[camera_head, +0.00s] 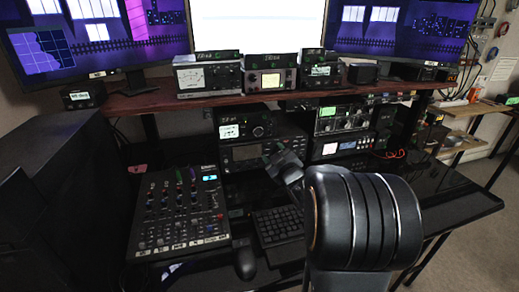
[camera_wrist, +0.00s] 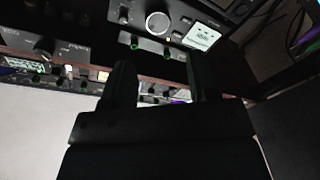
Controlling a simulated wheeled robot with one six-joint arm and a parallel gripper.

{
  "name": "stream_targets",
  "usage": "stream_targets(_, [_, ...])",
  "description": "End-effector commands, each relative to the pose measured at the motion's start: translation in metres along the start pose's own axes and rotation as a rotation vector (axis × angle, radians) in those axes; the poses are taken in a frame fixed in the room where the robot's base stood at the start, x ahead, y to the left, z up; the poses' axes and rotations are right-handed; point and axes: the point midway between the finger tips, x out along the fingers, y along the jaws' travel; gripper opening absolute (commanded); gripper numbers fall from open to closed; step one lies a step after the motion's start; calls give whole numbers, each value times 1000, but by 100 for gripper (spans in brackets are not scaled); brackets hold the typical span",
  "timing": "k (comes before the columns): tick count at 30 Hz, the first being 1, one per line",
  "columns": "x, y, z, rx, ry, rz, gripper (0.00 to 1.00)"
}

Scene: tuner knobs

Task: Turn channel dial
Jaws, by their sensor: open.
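Several radio units with knobs stand on the desk and shelf; I cannot tell for sure which knob is the channel dial. In the wrist view a round silver-faced dial (camera_wrist: 157,23) sits on a dark panel beside a small lit screen (camera_wrist: 203,36), with green knobs (camera_wrist: 134,45) below it. My gripper (camera_wrist: 158,78) is open, its two dark fingers apart with nothing visible held between them. The silver dial appears above the gap between the fingertips, and contact is not visible. In the head view my gripper (camera_head: 278,160) is small and dark before the lower radios.
A red-brown shelf (camera_head: 150,101) carries radios, including one with a dial gauge (camera_head: 207,76). Below are a small radio (camera_head: 244,127), a mixer (camera_head: 180,210), a keyboard (camera_head: 278,224) and a mouse (camera_head: 244,263). The black desk at right (camera_head: 455,195) is clear.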

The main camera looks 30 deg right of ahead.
Motion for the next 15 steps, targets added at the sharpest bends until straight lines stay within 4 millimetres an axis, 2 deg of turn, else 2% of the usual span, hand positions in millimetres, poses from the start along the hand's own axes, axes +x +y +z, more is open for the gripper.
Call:
stream_targets(1, [-1, -4, 17, -19, 53, 11, 55])
stream_targets(4, [-3, -2, 25, -49, 153, 27, 55])
stream_targets(10, [-8, -1, 30, -77, 262, 43, 55])
stream_targets(15, [6, 1, 25, -82, 285, 45, 55])
